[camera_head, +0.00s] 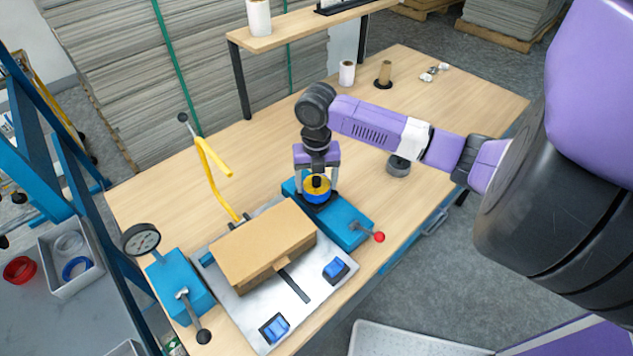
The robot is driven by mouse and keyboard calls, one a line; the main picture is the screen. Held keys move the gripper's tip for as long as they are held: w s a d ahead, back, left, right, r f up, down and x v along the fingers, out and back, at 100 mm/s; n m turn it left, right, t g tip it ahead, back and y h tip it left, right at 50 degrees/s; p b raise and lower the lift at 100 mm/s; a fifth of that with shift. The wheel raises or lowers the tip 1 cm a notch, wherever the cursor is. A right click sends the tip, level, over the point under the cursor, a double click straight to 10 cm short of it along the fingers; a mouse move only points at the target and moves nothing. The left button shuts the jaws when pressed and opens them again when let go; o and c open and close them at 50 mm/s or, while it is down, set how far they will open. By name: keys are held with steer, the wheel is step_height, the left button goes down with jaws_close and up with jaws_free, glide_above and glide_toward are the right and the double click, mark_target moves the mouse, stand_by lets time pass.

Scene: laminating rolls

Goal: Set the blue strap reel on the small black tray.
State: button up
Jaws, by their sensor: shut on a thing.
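My gripper (317,175) points down over the blue machine block on the table. It is shut on a round reel (318,194) with a blue outer band, a yellow top and a dark centre, which looks like the blue strap reel. A small black flat piece (304,199), perhaps the small black tray, shows around the reel's lower edge on the block. The reel is upright and just over or on this piece; I cannot tell whether they touch. The gripper and reel hide most of it.
The blue block (349,229) has a red-knobbed lever (379,237). A cardboard box (262,246) lies on a metal plate beside it. A yellow bent arm (215,178) stands behind. A dark grey roll (398,167) sits right.

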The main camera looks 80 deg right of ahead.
mark_target(316, 179)
steer(key=shift+f+b, duration=0.55)
stand_by(0.7)
steer(key=o, duration=1.3)
steer(key=shift+r, duration=0.1)
steer(key=shift+r+p, duration=2.95)
steer(key=shift+r, duration=2.45)
